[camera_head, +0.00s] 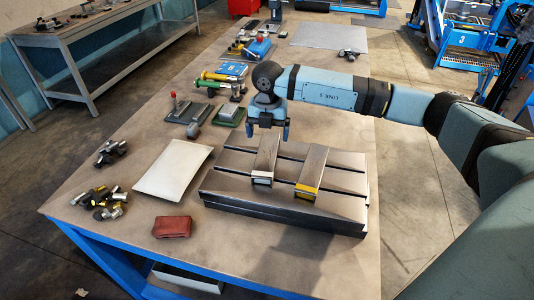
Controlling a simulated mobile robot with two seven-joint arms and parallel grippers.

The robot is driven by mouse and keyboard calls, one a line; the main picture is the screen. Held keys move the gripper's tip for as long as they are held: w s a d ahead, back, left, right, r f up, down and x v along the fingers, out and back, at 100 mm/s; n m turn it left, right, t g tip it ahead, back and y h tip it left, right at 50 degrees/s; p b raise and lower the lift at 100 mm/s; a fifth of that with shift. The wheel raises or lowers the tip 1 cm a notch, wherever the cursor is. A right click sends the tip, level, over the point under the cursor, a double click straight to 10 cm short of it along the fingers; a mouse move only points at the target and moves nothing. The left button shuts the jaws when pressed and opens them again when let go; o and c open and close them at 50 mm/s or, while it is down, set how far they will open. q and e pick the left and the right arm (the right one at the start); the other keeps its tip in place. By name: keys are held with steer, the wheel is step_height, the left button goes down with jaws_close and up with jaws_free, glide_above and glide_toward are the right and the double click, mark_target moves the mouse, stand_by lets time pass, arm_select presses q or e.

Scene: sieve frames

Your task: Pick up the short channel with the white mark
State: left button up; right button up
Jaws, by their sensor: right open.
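Two metal channels lie side by side on a slotted grey block (340,206) near the front of the bench. The left channel (265,160) has a white mark (262,181) at its near end. The right channel (313,167) has a yellow mark (306,192) at its near end. My right gripper (268,136) points down at the far end of the white-marked channel. Its two fingers are spread apart, one to each side of the channel in the picture. I cannot tell whether they touch it. My left gripper is not in view.
A pale sheet (172,169) lies left of the block, with a dark red block (172,227) in front of it. Small fittings (104,200) are piled at the left edge. Tools and green-based parts (229,115) stand farther back. The bench's front right is clear.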

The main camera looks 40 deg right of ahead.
mark_target(267, 153)
step_height(267, 153, down, 2)
steer(key=shift+f, duration=0.1)
step_height(267, 153, down, 5)
steer(key=shift+w+a+r+p, duration=0.1)
steer(key=shift+r+p, duration=0.05)
steer(key=shift+p, duration=0.85)
steer(key=shift+f, duration=0.4)
steer(key=shift+c, duration=0.2)
steer(key=c, duration=1.5)
steer(key=shift+w+r, duration=0.1)
jaws_close()
steer(key=shift+r, duration=0.1)
